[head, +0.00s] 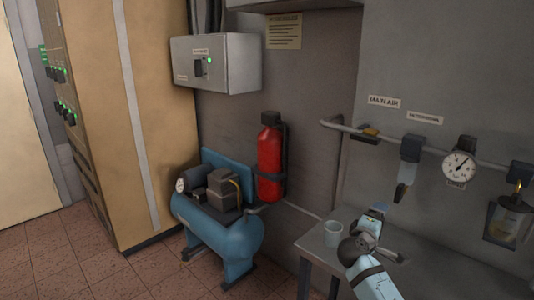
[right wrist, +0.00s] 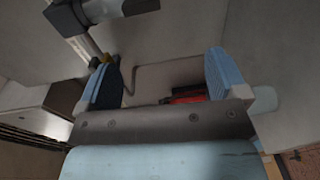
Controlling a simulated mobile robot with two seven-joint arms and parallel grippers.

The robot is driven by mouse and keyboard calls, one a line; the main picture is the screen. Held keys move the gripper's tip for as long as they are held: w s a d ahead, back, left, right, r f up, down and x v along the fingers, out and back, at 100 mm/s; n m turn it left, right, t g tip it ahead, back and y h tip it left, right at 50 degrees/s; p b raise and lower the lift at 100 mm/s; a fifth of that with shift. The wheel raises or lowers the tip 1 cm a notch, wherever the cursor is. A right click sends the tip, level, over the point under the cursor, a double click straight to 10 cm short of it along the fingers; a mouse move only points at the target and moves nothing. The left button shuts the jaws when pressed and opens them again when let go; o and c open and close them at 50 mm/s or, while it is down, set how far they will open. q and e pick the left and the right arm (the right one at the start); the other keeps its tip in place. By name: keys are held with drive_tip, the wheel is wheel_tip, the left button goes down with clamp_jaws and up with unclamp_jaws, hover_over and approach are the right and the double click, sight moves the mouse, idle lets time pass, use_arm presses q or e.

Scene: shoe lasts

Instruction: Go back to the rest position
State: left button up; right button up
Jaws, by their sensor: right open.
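My right gripper (right wrist: 163,70) is open in the right wrist view, its two blue-padded fingers spread apart with nothing between them. In the head view my right arm comes up from the lower right, and its gripper (head: 377,211) is above the small grey table (head: 318,248), near the wall. My left gripper is not in view.
A wall pipe with a valve (head: 411,149) and a pressure gauge (head: 459,166) runs above the table. A red extinguisher (head: 270,160) hangs behind a blue compressor (head: 218,222). A tan cabinet (head: 140,120) stands left. Tiled floor (head: 70,265) is clear at lower left.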

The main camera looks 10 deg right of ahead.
drive_tip(key=s+a+f+y+p, duration=0.3)
drive_tip(key=s+a+f+y, duration=0.2)
drive_tip(key=s+f, duration=0.35)
drive_tip(key=s+a+f+y+p, duration=0.3)
drive_tip(key=s+a+f+y, duration=0.2)
drive_tip(key=s+f, duration=0.35)
drive_tip(key=s+a+m+y+p, duration=0.2)
drive_tip(key=s+a+y, duration=0.1)
drive_tip(key=s, duration=0.7)
drive_tip(key=s+a+m+g+y+p, duration=0.1)
drive_tip(key=s+a+m+y+p, duration=0.1)
drive_tip(key=s, duration=0.9)
drive_tip(key=a+m, duration=0.1)
drive_tip(key=a, duration=0.1)
drive_tip(key=shift+s+a+r+m+y+p, duration=0.25)
drive_tip(key=shift+a+r+m+y+p, duration=0.05)
drive_tip(key=shift+a+r+y+p, duration=0.1)
